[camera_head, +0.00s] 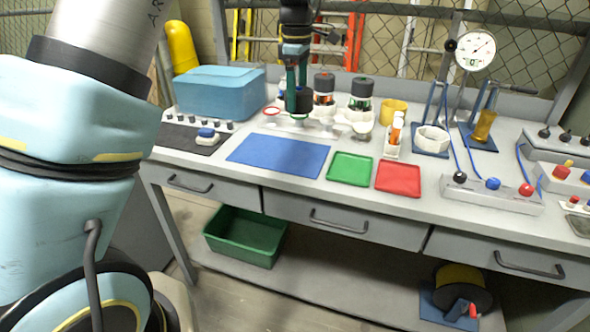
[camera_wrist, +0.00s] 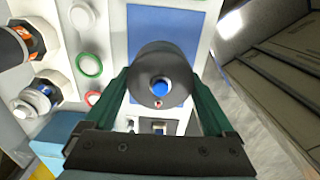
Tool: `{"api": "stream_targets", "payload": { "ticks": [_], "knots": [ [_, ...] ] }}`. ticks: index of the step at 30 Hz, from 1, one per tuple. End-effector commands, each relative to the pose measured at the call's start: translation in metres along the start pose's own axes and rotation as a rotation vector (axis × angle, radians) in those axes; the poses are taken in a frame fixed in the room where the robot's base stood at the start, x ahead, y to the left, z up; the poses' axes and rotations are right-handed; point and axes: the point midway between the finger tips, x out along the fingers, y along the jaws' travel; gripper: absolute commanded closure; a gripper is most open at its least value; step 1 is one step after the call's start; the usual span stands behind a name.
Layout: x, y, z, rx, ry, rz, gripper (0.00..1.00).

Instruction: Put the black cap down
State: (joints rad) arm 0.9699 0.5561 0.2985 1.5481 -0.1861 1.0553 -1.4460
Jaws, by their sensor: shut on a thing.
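My gripper (camera_head: 296,84) is shut on the black cap (camera_head: 300,101) and holds it above the back part of the bench, left of the middle. In the wrist view the black cap (camera_wrist: 150,61) is a dark round piece with a hole in its centre, between the green fingers of my gripper (camera_wrist: 162,88). Blue shows through the hole. The blue mat (camera_head: 278,155) lies in front of the cap in the head view and shows beyond it in the wrist view (camera_wrist: 145,20). Its gap above the bench cannot be told exactly.
Black-topped units with orange (camera_head: 324,90) and green (camera_head: 361,92) parts stand close right of my gripper. A blue box (camera_head: 220,92) stands left. A green tray (camera_head: 350,169) and red tray (camera_head: 398,178) lie empty. The blue mat looks bare. A switch strip (camera_head: 190,121) is at left.

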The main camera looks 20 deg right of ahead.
Motion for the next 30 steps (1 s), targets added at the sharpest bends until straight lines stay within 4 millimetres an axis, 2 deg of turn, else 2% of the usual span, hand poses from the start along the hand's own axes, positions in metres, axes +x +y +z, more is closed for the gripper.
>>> {"api": "stream_targets", "payload": {
  "ticks": [9,16,21,30],
  "knots": [
    [0.050,-0.002,-0.001,0.000,0.002,-0.005,0.60],
    [0.069,-0.002,0.000,0.001,0.001,-0.003,0.60],
    [0.092,-0.003,-0.001,0.001,0.001,-0.005,0.60],
    [0.099,-0.002,-0.001,0.001,0.001,-0.001,0.60]
  ]
}}
